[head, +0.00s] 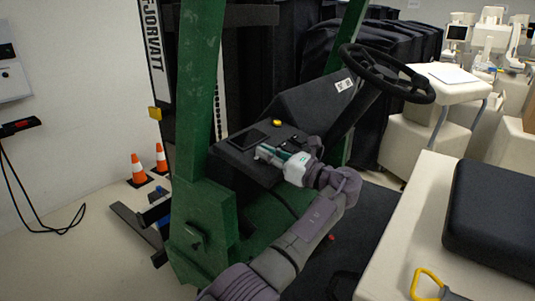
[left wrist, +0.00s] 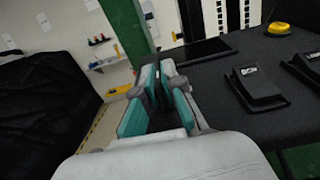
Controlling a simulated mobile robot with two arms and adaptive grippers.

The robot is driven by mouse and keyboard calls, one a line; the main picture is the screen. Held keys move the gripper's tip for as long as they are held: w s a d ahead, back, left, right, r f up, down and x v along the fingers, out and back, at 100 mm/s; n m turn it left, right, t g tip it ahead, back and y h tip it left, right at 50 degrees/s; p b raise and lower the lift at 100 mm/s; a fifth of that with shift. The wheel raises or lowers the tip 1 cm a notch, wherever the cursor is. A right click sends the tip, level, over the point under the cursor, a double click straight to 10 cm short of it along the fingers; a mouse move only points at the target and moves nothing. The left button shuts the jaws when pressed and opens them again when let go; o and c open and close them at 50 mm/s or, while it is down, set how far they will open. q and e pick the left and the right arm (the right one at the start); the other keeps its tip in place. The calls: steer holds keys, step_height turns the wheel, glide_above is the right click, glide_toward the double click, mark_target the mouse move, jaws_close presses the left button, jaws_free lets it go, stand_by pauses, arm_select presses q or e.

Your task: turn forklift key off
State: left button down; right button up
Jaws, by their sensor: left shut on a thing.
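The green forklift (head: 205,215) stands in the middle of the head view, with a black dashboard (head: 312,107) and a black steering wheel (head: 385,72). My left gripper (head: 262,151) reaches in over the dashboard, just in front of the dark display panel (head: 248,139). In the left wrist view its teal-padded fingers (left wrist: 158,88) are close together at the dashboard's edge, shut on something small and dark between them. This is at the key's place, but the key itself is hidden by the fingers, so its turn angle cannot be told. My right gripper is in neither view.
A yellow button (head: 277,123) and black levers (left wrist: 257,88) sit on the dashboard beside my left gripper. A green post rises close by. A pale cart (head: 400,245) with a black pad (head: 492,215) stands at the right. Orange cones (head: 138,170) are on the floor at left.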

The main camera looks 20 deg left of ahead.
arm_select(q)
steer(key=c, duration=1.3)
jaws_free()
step_height(320, 180, up, 10)
steer(key=shift+f, duration=0.1)
